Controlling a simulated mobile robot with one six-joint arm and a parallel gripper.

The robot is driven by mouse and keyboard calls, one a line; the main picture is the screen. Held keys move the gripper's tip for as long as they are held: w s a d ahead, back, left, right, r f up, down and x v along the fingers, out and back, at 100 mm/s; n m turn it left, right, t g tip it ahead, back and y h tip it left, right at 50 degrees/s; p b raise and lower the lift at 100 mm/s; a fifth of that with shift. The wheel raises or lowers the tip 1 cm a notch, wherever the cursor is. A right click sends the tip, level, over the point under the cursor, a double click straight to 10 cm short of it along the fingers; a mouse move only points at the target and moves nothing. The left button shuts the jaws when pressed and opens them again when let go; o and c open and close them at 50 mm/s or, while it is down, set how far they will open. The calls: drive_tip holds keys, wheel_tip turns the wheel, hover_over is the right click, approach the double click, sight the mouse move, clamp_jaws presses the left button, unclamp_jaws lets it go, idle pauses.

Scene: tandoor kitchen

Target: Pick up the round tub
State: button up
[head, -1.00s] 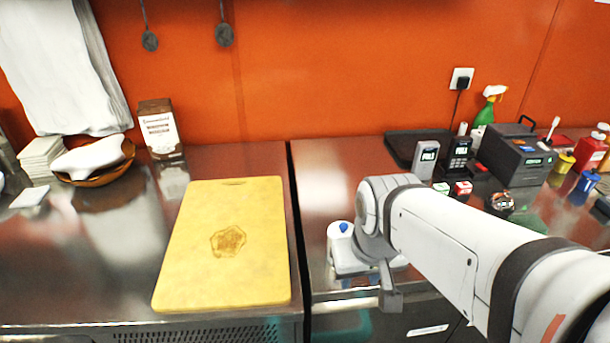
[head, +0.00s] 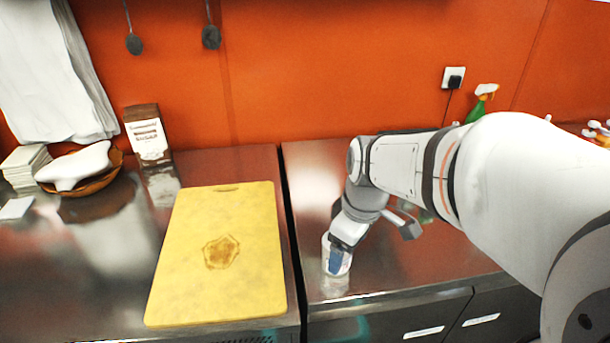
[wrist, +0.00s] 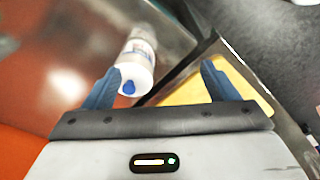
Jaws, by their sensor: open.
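A round white container (wrist: 138,62) with a blue top stands on the steel counter. It looks more like a bottle than a tub, and I see no other tub clearly. In the head view the container (head: 326,246) is near the counter's front left corner, partly hidden by my gripper (head: 336,258). In the wrist view my gripper (wrist: 160,70) is open and empty, its blue fingers spread. The container shows between them, close to the left finger; I cannot tell whether they touch.
A yellow cutting board (head: 255,265) lies on the left counter, across a narrow gap. A wooden bowl (head: 112,165), a carton (head: 148,135) and stacked white pieces (head: 28,165) stand behind. A green spray bottle (head: 478,108) is at the back right. My arm hides much of the right counter.

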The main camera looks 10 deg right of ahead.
drive_tip(key=shift+o, duration=0.8)
drive_tip(key=w+n, duration=0.3)
drive_tip(key=n, duration=0.2)
drive_tip(key=w+f+n+g+p, duration=0.1)
drive_tip(key=w+n, duration=0.1)
drive_tip(key=shift+w+d+f+n+y, duration=0.1)
drive_tip(key=shift+w+d+n+y, duration=0.2)
drive_tip(key=shift+w+n+y, duration=0.1)
drive_tip(key=shift+w+d+f+n, duration=0.1)
drive_tip(key=shift+w+f+n, duration=0.15)
drive_tip(key=shift+w+n, duration=0.45)
drive_tip(key=shift+f+n, duration=0.4)
drive_tip(key=shift+f, duration=0.2)
drive_tip(key=f, duration=0.4)
drive_tip(key=a+f+p, duration=0.1)
drive_tip(key=f, duration=0.1)
drive_tip(key=shift+w+f, duration=0.2)
drive_tip(key=shift+f, duration=0.15)
drive_tip(key=shift+c, duration=0.3)
drive_tip(key=c, duration=1.2)
